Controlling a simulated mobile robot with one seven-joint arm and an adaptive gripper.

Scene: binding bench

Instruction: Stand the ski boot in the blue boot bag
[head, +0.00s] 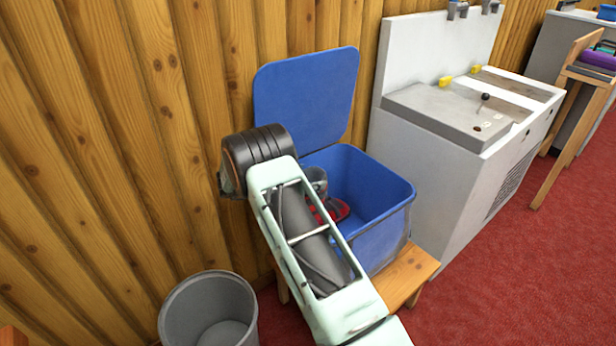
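The blue boot bag (384,222) is an open box-shaped bag on a small wooden bench, its lid (308,95) standing up against the wall. A red and dark thing, apparently the ski boot (337,209), shows low inside the bag's left part. Most of it is hidden behind my pale green arm, so I cannot tell whether it stands upright or touches the bottom. A grey rounded part shows just above it at the arm's edge; I cannot tell what it belongs to. My gripper's fingers do not show; my arm covers that area.
A grey bin (208,312) stands on the floor at lower left. The wooden bench (410,274) shows below the bag. A grey-white machine (425,155) stands close to the bag's right. A plank wall is behind. Red carpet (490,275) is clear at lower right.

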